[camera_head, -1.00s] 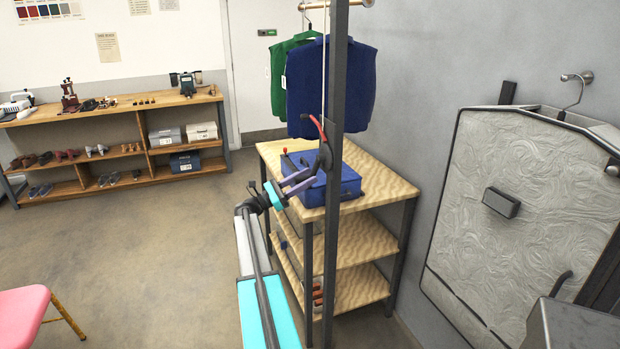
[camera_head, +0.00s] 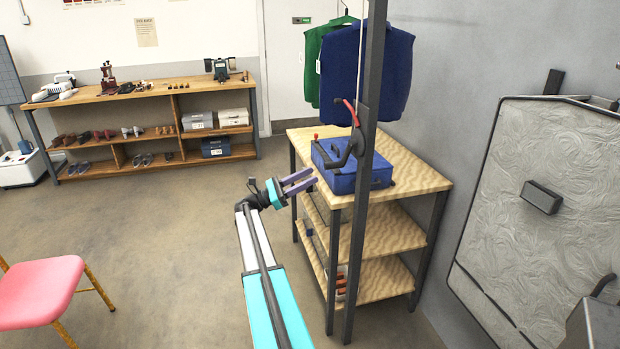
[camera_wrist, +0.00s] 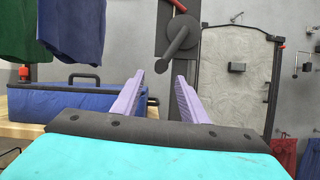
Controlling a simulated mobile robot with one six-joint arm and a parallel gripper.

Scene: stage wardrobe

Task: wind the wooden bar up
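The winch (camera_head: 358,141) is on a dark upright post (camera_head: 366,215), with a red lever above it and a black crank handle (camera_head: 336,161) on its side. In the wrist view the crank (camera_wrist: 175,50) hangs down and left from its hub, beyond my fingers. A pale cord (camera_head: 356,85) runs up beside the post. The wooden bar is not in view now; a piece of it showed at the top edge earlier. My gripper (camera_head: 306,181) is open and empty, left of the crank and apart from it. Its purple fingers (camera_wrist: 160,98) point forward.
A blue case (camera_head: 350,178) lies on the wooden shelf table (camera_head: 425,173) behind the post. Blue (camera_head: 385,75) and green vests hang above. A grey framed panel (camera_head: 545,200) is at right. Open floor lies left, with a pink chair (camera_head: 38,290).

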